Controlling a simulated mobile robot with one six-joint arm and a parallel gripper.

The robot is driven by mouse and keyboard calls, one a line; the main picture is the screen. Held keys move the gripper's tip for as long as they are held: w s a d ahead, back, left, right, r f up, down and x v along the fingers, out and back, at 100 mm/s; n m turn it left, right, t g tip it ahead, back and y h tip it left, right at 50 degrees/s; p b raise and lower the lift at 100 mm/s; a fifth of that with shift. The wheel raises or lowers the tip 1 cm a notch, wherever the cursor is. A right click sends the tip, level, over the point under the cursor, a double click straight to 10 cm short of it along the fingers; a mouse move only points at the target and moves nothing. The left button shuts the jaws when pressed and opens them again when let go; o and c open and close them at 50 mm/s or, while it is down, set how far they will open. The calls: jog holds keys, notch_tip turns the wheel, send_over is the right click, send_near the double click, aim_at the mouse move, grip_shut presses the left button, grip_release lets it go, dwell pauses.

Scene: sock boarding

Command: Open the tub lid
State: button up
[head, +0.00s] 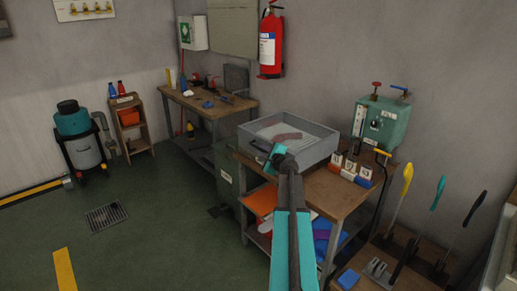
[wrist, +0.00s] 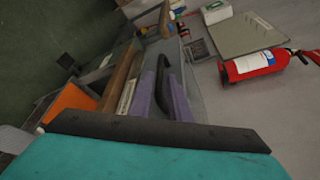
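A grey tub (head: 318,150) sits on the wooden bench, with a reddish-brown piece (head: 288,137) showing in it. Whether a clear lid covers it I cannot tell. A dark handle (head: 259,146) shows at its front left edge. My gripper (head: 276,157) is at the tub's front side, just right of the handle, and hides part of that side. In the wrist view a dark curved handle (wrist: 178,92) stands beyond the gripper's dark bar, seemingly apart from it. The fingertips are not clear in either view, so I cannot tell open from shut.
Small labelled blocks (head: 349,169) and a green machine (head: 381,124) stand right of the tub. A second bench (head: 205,108) is behind left. A fire extinguisher (head: 271,44) hangs on the wall. Long-handled tools (head: 401,187) stand at right. The green floor at left is mostly clear.

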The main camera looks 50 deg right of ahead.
aim_at(258, 148)
jog(key=shift+p+x, duration=0.35)
jog(key=shift+x, duration=2.05)
grip_shut()
